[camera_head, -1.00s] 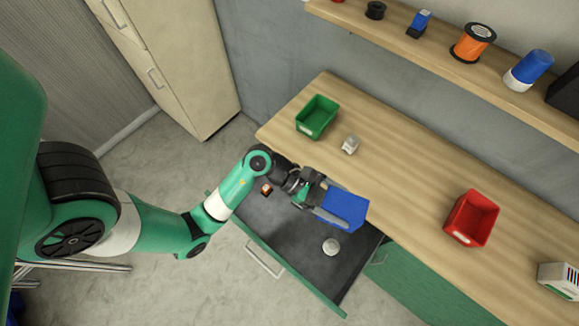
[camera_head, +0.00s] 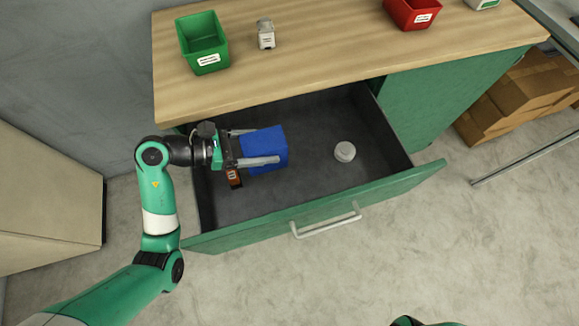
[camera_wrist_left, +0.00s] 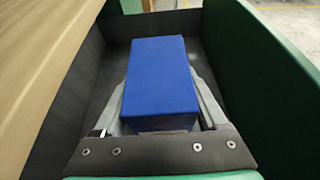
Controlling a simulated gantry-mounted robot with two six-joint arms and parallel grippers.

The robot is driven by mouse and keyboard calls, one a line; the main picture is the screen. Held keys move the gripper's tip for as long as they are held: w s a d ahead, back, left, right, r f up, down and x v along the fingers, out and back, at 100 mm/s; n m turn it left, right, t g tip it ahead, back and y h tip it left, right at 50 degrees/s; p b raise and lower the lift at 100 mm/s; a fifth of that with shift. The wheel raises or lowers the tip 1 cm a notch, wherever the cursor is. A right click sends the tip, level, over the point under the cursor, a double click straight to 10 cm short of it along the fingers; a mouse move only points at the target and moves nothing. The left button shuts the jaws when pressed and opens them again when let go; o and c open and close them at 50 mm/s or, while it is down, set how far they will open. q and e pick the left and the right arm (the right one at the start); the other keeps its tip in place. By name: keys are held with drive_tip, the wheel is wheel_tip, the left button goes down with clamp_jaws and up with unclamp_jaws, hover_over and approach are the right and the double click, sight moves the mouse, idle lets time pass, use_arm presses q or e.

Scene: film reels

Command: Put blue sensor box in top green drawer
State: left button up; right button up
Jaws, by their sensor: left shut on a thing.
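The blue sensor box (camera_head: 264,147) is between the fingers of my left gripper (camera_head: 258,148), over the left part of the open drawer. In the left wrist view the blue box (camera_wrist_left: 160,80) fills the middle, with a gripper finger along each side. The left gripper is shut on it. The top green drawer (camera_head: 330,208) is pulled out and its dark inside shows. Whether the box touches the drawer floor I cannot tell. My right gripper is not in view.
In the drawer are a white round item (camera_head: 345,151) and a small brown-orange item (camera_head: 234,178) by the gripper. The drawer's middle is clear. On the wooden worktop (camera_head: 320,50) stand a green bin (camera_head: 203,42), a small grey item (camera_head: 265,33) and a red bin (camera_head: 412,12).

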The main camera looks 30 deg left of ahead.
use_arm(q)
drive_tip(key=shift+w+a+f+b, duration=0.1)
drive_tip(key=shift+f+b, duration=0.1)
drive_tip(key=shift+f, duration=0.3)
drive_tip(key=shift+w+a+f+b, duration=0.1)
drive_tip(key=shift+f+b, duration=0.1)
drive_tip(key=shift+f, duration=0.45)
drive_tip(key=shift+s+a, duration=0.1)
drive_tip(key=shift+s, duration=0.1)
wheel_tip(320, 180, down, 8)
drive_tip(key=b, duration=0.5)
drive_tip(key=shift+f, duration=0.1)
drive_tip(key=o, duration=1.5)
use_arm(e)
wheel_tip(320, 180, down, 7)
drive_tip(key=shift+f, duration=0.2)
